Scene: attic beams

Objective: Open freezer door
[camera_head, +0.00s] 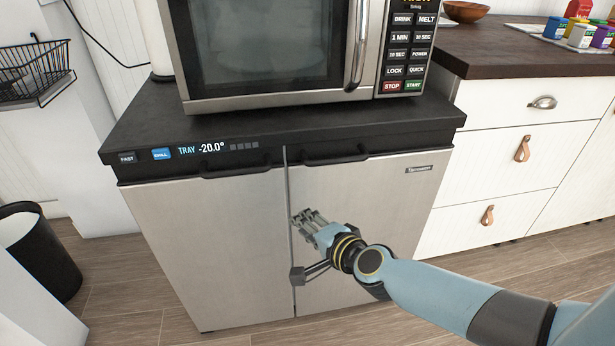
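The freezer (225,250) is a low steel cabinet with a black top and two doors side by side. Its left door (200,225) has a dark handle (236,169) along the top edge, and its right door (370,205) has a similar handle (335,158). Both doors look shut, with a thin upright seam between them. My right gripper (305,217) is in front of the right door near the seam, below the handles. Whether it touches the door is unclear. Its fingers look close together, but their gap cannot be made out. My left gripper is not in view.
A microwave (280,102) stands on the freezer. A display strip (205,149) runs along the freezer's front left. White drawers (505,150) under a dark counter stand close on the right. A black bin (40,255) stands at the left. Wooden floor shows before the freezer.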

